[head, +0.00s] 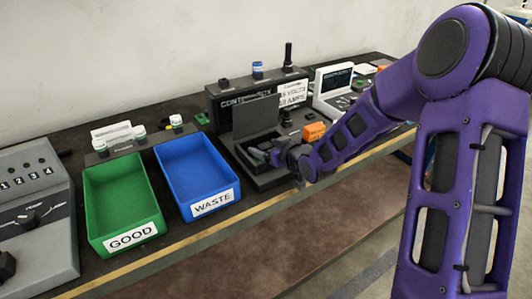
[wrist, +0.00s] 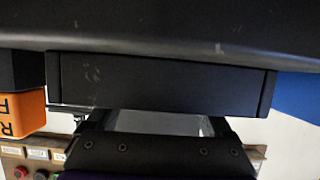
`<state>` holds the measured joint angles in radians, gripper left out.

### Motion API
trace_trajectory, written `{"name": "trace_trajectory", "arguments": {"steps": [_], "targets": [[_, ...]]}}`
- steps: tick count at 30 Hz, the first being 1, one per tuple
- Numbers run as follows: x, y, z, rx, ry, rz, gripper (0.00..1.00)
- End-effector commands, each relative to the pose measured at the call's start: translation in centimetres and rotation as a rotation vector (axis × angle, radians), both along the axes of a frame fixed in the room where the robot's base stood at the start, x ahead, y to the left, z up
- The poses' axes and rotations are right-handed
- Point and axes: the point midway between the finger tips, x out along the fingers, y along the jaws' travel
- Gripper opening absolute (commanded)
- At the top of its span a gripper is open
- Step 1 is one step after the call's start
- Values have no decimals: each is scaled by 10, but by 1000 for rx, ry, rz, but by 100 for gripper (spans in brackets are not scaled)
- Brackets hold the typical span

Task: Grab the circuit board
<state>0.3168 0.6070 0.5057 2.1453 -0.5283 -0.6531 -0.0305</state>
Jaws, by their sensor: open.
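No circuit board can be made out with certainty. A small green piece (head: 258,154) shows inside the open black box (head: 262,183) in the head view, beside my gripper (head: 270,154). Another small green item (head: 202,119) lies on the bench behind the blue bin. My gripper reaches down into the box from the right and is open. Its fingertips are small and dark there, and I cannot tell whether they touch the green piece. The wrist view is mostly filled by dark surfaces close to the camera, with no board visible.
The box's raised lid (head: 255,117) stands behind my gripper. An orange block (head: 314,131) is to the right. The blue WASTE bin (head: 190,165) and green GOOD bin (head: 120,195) are empty, to the left. A black control box (head: 235,104) stands behind.

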Motion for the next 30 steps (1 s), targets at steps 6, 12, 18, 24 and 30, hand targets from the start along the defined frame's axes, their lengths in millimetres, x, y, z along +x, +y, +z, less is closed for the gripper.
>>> {"name": "trace_trajectory", "arguments": {"steps": [6,12,18,24,30], "targets": [[0,0,0,0,0,0,60],[0,0,0,0,0,0,24],[0,0,0,1,-1,0,0],[0,0,1,1,-1,0,0],[0,0,11,0,-3,1,0]]}}
